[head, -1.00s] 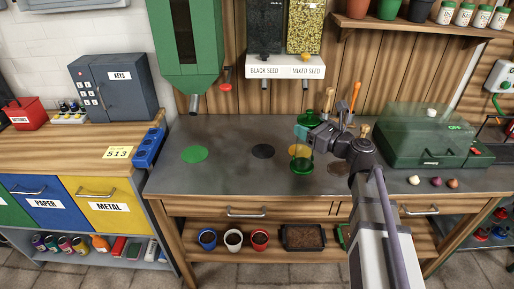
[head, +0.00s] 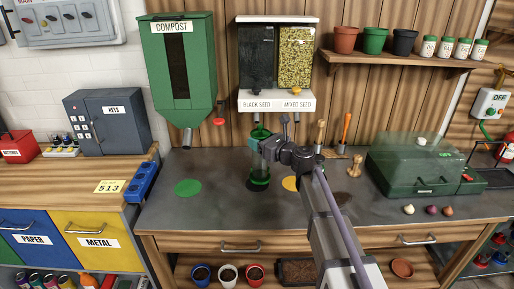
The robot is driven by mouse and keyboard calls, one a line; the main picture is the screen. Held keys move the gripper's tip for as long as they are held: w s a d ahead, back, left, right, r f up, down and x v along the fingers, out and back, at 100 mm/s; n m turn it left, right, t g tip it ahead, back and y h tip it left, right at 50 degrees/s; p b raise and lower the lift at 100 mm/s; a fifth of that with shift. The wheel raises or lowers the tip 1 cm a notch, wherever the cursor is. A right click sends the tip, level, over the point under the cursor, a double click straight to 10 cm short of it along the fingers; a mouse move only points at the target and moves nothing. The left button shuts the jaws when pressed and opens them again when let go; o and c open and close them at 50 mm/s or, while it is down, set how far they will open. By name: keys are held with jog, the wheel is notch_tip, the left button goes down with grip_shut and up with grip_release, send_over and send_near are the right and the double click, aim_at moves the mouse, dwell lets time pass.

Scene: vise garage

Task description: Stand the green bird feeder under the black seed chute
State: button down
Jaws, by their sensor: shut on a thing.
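The green bird feeder (head: 260,182) has a green top, a clear tube and a green base. It is upright at the black disc (head: 250,187) on the grey bench, below the black seed chute (head: 256,115). I cannot tell whether its base touches the bench. My gripper (head: 256,143) is shut on the feeder near its upper part. The black seed chute hangs under the white shelf labelled BLACK SEED, below the dark seed hopper (head: 257,55).
The mixed seed hopper (head: 296,52) is just right of the black one. A green disc (head: 188,187) lies at left under the compost bin (head: 178,65). A green translucent box (head: 415,160) stands at right.

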jog(key=shift+x, duration=0.8)
notch_tip(320, 180, down, 4)
jog(key=b, duration=0.3)
jog(key=shift+r, duration=0.25)
jog(key=shift+b, duration=0.3)
jog(key=shift+f, duration=0.15)
jog(key=shift+c, duration=1.4)
grip_release()
jog(key=v, duration=1.2)
jog(key=shift+r, duration=0.2)
jog(key=shift+s, duration=0.1)
